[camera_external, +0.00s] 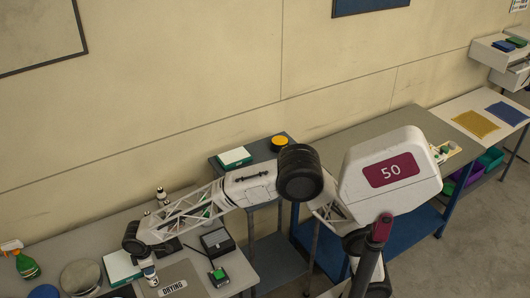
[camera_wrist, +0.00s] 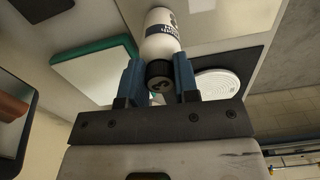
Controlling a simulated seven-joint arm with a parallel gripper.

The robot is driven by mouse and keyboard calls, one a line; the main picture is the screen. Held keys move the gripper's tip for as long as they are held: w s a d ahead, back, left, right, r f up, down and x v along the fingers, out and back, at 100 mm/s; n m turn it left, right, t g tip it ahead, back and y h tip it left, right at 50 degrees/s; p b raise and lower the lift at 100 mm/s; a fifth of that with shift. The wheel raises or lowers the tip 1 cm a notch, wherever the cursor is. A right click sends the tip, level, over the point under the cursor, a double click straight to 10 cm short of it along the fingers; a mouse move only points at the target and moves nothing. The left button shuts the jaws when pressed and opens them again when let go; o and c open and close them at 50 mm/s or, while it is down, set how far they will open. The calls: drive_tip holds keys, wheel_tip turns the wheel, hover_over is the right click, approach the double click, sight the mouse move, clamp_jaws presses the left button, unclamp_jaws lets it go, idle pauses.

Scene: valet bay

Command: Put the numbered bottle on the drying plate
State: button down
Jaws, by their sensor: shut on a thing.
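A white bottle (camera_external: 152,278) with a black "3" on its side is held upright at my gripper (camera_external: 146,259) in the external view. In the wrist view my gripper (camera_wrist: 159,85) has its two blue fingers shut on the dark cap of the white bottle (camera_wrist: 160,38), which has a dark printed label. The grey drying plate (camera_external: 187,281), with a "DRYING" label, lies on the table at the bottle's right. I cannot tell whether the bottle's base touches the plate; the lower frame edge cuts off part of the plate.
A white box with a green rim (camera_external: 122,267) stands close left of the bottle. Further left are a round lidded thing (camera_external: 80,277) and a green spray bottle (camera_external: 28,265). A dark open box (camera_external: 216,241) and a small green-topped device (camera_external: 218,276) stand right.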

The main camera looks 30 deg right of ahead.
drive_tip(key=shift+f, duration=0.1)
idle(0.3)
drive_tip(key=c, duration=0.9)
unclamp_jaws()
drive_tip(key=shift+o, duration=0.2)
wheel_tip(320, 180, up, 12)
idle(0.6)
